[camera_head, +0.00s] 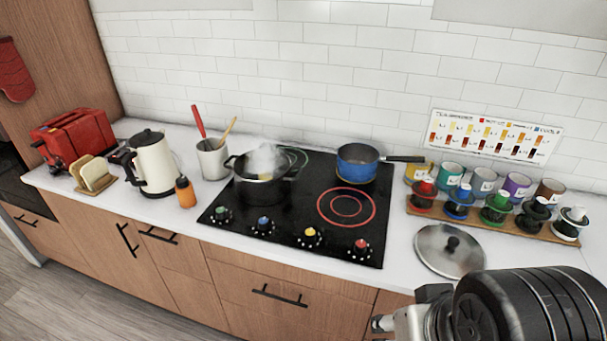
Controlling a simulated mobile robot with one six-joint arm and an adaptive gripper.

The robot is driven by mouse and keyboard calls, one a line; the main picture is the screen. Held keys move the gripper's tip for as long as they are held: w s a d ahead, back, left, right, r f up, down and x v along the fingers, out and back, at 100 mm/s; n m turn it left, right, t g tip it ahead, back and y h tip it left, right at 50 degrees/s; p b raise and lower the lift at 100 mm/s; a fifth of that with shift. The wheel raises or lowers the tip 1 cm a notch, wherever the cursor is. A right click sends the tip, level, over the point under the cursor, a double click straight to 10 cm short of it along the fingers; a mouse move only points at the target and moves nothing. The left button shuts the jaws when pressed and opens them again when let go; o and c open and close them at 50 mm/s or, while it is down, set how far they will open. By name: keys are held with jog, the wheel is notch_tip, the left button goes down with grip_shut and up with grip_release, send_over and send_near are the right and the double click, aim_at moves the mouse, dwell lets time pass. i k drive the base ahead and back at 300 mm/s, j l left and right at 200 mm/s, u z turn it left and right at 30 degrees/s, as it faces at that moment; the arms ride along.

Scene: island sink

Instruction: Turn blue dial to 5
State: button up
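The blue dial (264,226) is on the front edge of the black cooktop (300,222), second from the left in a row of dials. Its number markings are too small to read. A green dial (222,215) is to its left, and a yellow dial (311,237) and a red dial (361,248) are to its right. What looks like part of my gripper (384,322) shows at the bottom right, well right of and nearer than the blue dial. It touches no dial. Its fingers cannot be made out clearly.
A steaming black pot (262,186) stands behind the blue dial. A blue saucepan (357,164) sits on the back right burner. A glass lid (450,252) lies on the counter near my arm. An orange bottle (185,192) stands left of the cooktop. Space in front of the dials is clear.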

aim_at(263, 223)
jog(key=i+j+u, duration=0.25)
jog(key=j, duration=0.35)
jog(key=i+j+u, duration=0.3)
jog(key=i+j, duration=0.15)
jog(key=j, duration=0.1)
